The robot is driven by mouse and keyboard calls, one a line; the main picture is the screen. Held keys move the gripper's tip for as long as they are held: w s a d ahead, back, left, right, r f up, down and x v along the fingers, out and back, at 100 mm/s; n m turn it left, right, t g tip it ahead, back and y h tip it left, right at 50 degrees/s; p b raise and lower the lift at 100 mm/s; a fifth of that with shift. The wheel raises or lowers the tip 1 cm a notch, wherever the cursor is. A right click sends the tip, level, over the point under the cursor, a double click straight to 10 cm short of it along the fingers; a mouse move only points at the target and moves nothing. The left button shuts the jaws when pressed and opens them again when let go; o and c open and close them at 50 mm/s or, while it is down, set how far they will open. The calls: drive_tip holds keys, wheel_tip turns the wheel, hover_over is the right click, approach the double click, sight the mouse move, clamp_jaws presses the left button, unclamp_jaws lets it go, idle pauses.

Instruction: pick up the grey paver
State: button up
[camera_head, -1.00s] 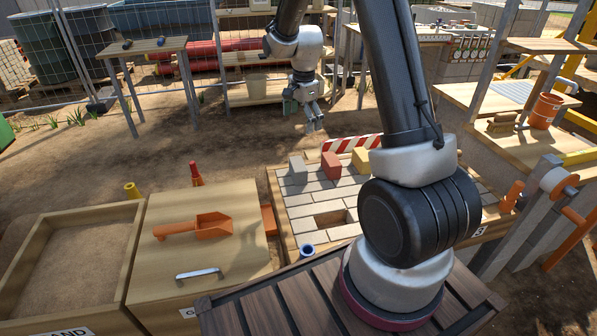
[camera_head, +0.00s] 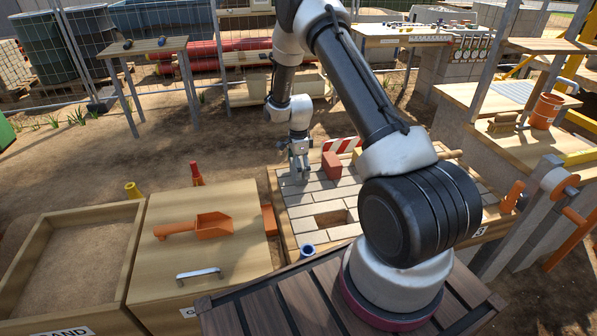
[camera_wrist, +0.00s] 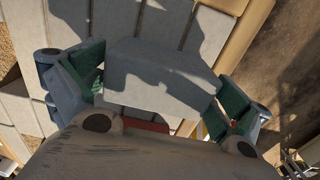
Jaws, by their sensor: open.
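The grey paver (camera_wrist: 160,75) lies between the two fingers of my gripper (camera_wrist: 157,92) in the wrist view. The green-padded fingers are open, one on each side of it. I cannot tell whether either pad touches it. In the head view my gripper (camera_head: 299,165) is down over the far left of the paved bed (camera_head: 310,194) and hides most of the grey paver.
A red paver (camera_head: 332,165) stands just right of my gripper, with a yellow paver mostly hidden beyond it. A striped barrier (camera_head: 343,145) runs behind. The bed has an empty slot (camera_head: 332,218) nearer me. An orange scoop (camera_head: 208,226) lies on the wooden box at left.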

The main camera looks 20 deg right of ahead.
drive_tip(key=c, duration=1.2)
wheel_tip(320, 180, up, 10)
drive_tip(key=o, duration=0.7)
drive_tip(key=shift+c, duration=0.2)
drive_tip(key=c, duration=1)
